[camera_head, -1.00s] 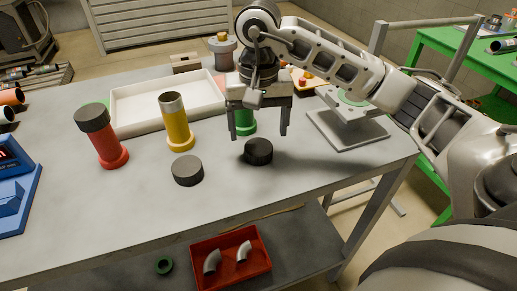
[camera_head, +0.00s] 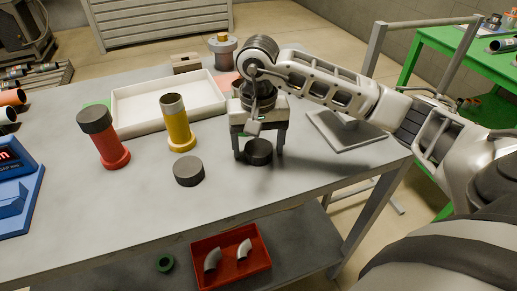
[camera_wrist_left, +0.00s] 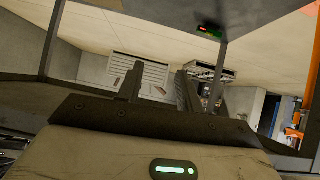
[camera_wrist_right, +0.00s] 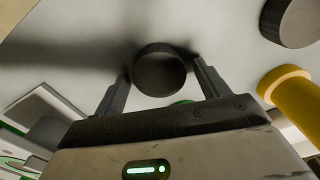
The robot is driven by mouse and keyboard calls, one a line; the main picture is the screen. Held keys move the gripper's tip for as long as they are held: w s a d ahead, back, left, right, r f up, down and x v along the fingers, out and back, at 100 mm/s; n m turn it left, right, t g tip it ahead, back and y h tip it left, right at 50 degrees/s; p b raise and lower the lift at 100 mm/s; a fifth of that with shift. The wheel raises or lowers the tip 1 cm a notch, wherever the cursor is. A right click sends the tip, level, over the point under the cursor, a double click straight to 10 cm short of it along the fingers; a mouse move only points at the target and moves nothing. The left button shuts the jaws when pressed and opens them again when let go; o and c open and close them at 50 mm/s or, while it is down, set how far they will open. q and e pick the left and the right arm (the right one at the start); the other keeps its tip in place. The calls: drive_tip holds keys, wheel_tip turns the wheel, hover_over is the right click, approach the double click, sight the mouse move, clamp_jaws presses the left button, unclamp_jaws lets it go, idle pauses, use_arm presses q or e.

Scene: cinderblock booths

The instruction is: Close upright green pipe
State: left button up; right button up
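The green pipe is mostly hidden behind my right gripper in the head view; a green edge of it (camera_wrist_right: 182,103) shows in the right wrist view. A black cap (camera_head: 258,152) lies on the table between the fingers of my right gripper (camera_head: 259,155). In the right wrist view the same cap (camera_wrist_right: 158,72) sits between the fingertips, with a finger close on each side; the right finger looks near or touching, and a firm hold cannot be made out. My left gripper (camera_wrist_left: 158,85) shows only in its wrist view, fingers apart and empty, away from the table work.
A red pipe (camera_head: 110,145) wears a black cap. A yellow pipe (camera_head: 178,125) stands uncapped, with another dark cap (camera_head: 188,171) in front. A white tray (camera_head: 135,126) lies behind. A grey plate stand (camera_head: 350,140) is at the right. The front table surface is clear.

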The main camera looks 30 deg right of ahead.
sight(258, 146)
drive_tip(key=c, duration=0.8)
drive_tip(key=shift+r, duration=0.15)
drive_tip(key=shift+r, duration=0.25)
wheel_tip(258, 146, up, 3)
drive_tip(key=shift+f+b, duration=0.15)
drive_tip(key=shift+b, duration=0.45)
drive_tip(key=s+a+r, duration=0.1)
drive_tip(key=s+r, duration=0.2)
drive_tip(key=s, duration=0.1)
drive_tip(key=s+a+r, duration=0.2)
drive_tip(key=s+r, duration=0.1)
drive_tip(key=s, duration=0.1)
drive_tip(key=s+a+r, duration=0.2)
drive_tip(key=s+r, duration=0.1)
drive_tip(key=s, duration=0.2)
drive_tip(key=shift+a+r, duration=0.15)
drive_tip(key=shift+r, duration=0.15)
